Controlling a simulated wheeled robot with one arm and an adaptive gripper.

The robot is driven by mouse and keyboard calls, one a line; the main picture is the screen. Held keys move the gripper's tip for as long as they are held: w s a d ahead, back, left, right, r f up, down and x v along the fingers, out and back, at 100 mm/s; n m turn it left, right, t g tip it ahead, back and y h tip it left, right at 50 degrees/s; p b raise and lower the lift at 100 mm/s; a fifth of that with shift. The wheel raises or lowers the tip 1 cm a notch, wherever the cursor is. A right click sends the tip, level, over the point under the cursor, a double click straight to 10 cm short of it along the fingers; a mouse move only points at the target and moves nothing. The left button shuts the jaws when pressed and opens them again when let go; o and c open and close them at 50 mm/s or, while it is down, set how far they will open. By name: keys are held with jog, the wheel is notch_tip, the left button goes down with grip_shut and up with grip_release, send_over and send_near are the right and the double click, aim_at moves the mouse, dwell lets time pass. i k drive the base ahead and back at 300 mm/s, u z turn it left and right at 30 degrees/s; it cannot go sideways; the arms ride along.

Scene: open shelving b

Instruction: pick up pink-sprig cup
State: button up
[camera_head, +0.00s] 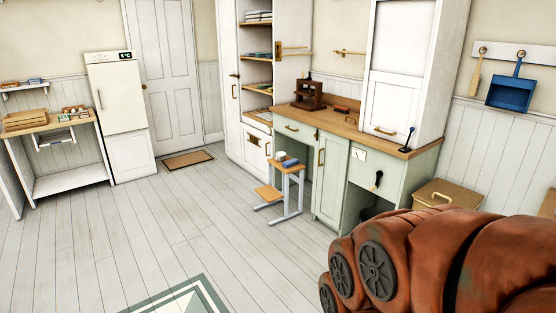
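No cup with a pink sprig can be made out for sure. A small white thing (281,156), perhaps a cup, stands on top of the step stool beside a blue item (290,163). It is too small to tell any pattern on it. My rust-brown arm fills the lower right of the head view and hides part of the floor and wall there. My gripper is not in view.
The step stool (291,193) stands before the green counter (329,180). Open shelves (258,55) rise behind it. A desk (62,185) and a white fridge (118,97) stand at left. A box (447,190) sits right. The middle floor is clear, with a rug (190,300) at front.

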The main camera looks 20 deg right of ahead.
aim_at(280, 158)
jog(key=u, duration=0.25)
jog(key=i, duration=4)
jog(key=z, duration=0.7)
jog(key=i, duration=1.8)
jog(key=z, duration=0.5)
